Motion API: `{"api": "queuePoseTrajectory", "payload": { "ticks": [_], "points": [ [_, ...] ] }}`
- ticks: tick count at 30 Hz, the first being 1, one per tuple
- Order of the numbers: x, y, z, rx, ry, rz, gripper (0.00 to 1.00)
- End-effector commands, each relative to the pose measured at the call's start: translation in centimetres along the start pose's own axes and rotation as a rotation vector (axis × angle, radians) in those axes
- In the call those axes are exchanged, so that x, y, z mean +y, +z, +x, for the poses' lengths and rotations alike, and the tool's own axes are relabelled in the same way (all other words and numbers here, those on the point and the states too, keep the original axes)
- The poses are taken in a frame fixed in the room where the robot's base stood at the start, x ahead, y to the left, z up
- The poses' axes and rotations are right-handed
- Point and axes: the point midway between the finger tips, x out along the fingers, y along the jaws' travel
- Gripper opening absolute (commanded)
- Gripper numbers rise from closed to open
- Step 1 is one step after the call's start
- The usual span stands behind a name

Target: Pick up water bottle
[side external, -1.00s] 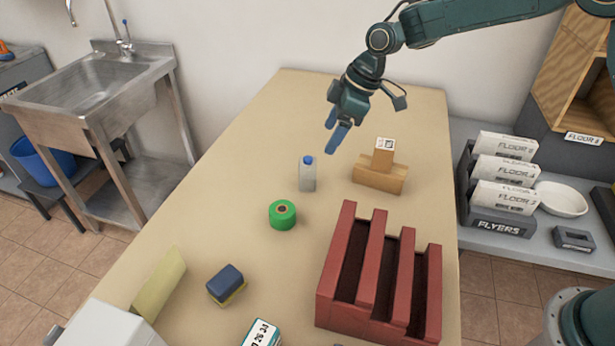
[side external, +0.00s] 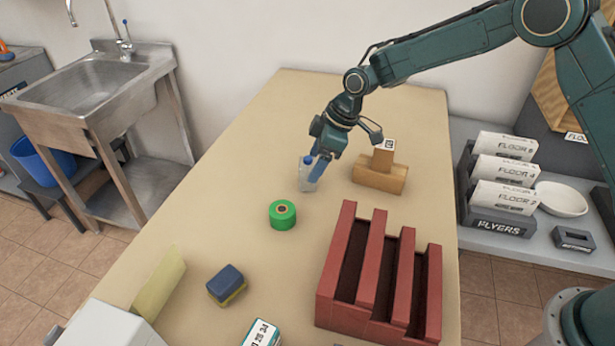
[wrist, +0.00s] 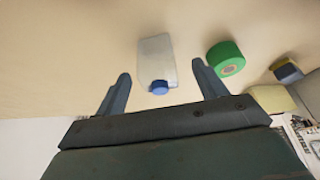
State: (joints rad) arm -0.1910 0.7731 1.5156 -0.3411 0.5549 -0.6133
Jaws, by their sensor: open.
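The water bottle (side external: 305,178) is a small translucent grey bottle with a blue cap, standing upright on the table in the side view. In the wrist view the bottle (wrist: 156,58) lies ahead of and between the two fingers, with its blue cap nearest the palm. My gripper (side external: 318,166) is open and close to the bottle's upper part; in the side view its blue fingers partly cover the bottle. In the wrist view my gripper (wrist: 160,78) shows bare gaps on both sides of the bottle. Nothing is held.
A green tape roll (side external: 283,214) sits in front of the bottle. Wooden blocks (side external: 378,175) stand to its right. A red slotted rack (side external: 345,290) is at front right, a blue-yellow sponge (side external: 226,284) at front left. The tan table (side external: 235,170) is clear left of the bottle.

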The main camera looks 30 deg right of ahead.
Motion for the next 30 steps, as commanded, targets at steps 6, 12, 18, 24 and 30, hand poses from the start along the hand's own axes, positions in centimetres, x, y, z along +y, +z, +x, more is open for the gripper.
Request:
{"api": "queuePoseTrajectory", "payload": {
  "ticks": [6, 12, 18, 24, 30],
  "points": [
    [0.1, 0.0, 1.1, -0.002, -0.002, 0.000, 0.71],
    [0.3, 0.0, 3.3, -0.002, -0.001, 0.000, 0.71],
    [0.3, 0.0, 5.0, 0.000, 0.000, 0.002, 0.71],
    [0.3, -0.1, 5.1, 0.001, 0.001, 0.002, 0.71],
    [0.3, -0.1, 5.1, 0.000, 0.001, 0.002, 0.71]
  ]
}}
